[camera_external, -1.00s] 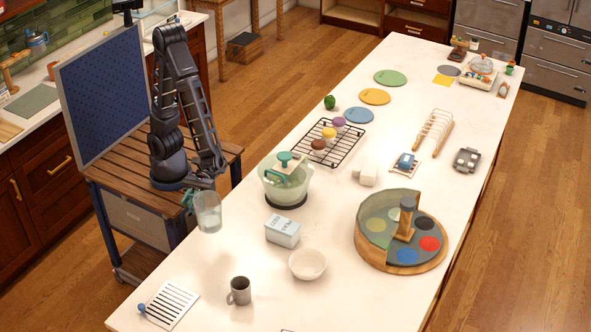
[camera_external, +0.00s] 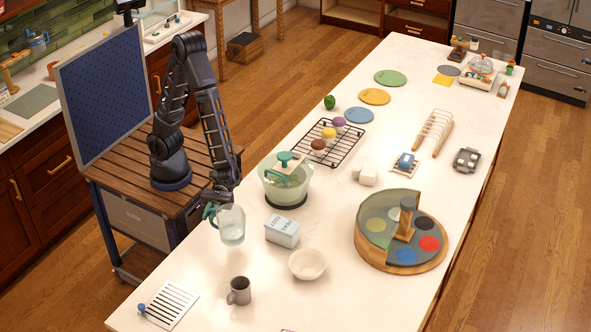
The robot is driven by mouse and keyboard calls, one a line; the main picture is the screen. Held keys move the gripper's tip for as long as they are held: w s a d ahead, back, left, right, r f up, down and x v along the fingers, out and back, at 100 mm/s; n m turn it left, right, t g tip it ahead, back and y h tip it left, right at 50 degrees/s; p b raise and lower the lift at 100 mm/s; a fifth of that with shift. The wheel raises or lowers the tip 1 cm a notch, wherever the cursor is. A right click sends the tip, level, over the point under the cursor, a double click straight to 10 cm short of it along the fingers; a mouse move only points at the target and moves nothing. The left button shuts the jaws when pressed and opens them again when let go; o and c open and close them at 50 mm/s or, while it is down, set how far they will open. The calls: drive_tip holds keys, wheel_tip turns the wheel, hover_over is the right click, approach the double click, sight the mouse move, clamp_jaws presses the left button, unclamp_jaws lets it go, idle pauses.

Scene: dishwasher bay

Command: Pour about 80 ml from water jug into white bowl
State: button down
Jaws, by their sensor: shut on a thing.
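The water jug (camera_external: 231,228) is clear glass with a teal handle and pale water inside. My gripper (camera_external: 212,205) is shut on the jug at its handle side. The jug looks upright or nearly so, and seems held above the counter near its left edge. The white bowl (camera_external: 307,265) stands on the counter to the right of the jug and nearer the camera. Nothing shows inside the bowl. The jug and bowl are well apart, and the fingertips are too small to see clearly.
A pale blue box (camera_external: 283,232) stands between jug and bowl, slightly behind. A grey mug (camera_external: 239,291) is left of the bowl. A green-tinted lidded vessel (camera_external: 287,182) is behind the jug. A round wooden divided tray (camera_external: 402,258) is right of the bowl. The front counter is mostly clear.

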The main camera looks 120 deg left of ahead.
drive_tip(key=w+a+f+n+t+y, duration=0.1)
drive_tip(key=w+a+f, duration=0.3)
drive_tip(key=w+f, duration=0.5)
drive_tip(key=shift+f+n+t, duration=0.5)
drive_tip(key=shift+f+t, duration=0.2)
drive_tip(key=shift+t, duration=0.2)
drive_tip(key=shift+w+a, duration=0.15)
drive_tip(key=w+a+r+n+g+y, duration=0.1)
drive_tip(key=w+a+r+n+g, duration=0.1)
drive_tip(key=w+r+n, duration=0.4)
drive_tip(key=w+n, duration=0.3)
drive_tip(key=n, duration=0.1)
drive_tip(key=shift+w+a+r, duration=0.25)
drive_tip(key=shift+w+r, duration=0.1)
drive_tip(key=shift+w, duration=0.05)
drive_tip(key=shift+w+a+n, duration=0.1)
drive_tip(key=shift+w+n, duration=0.45)
drive_tip(key=shift+n, duration=0.15)
drive_tip(key=shift+w+r+g, duration=0.2)
drive_tip(key=shift+g, duration=0.1)
drive_tip(key=shift+w+a+r+n, duration=0.15)
drive_tip(key=shift+w+r+n, duration=0.15)
drive_tip(key=shift+n, duration=0.2)
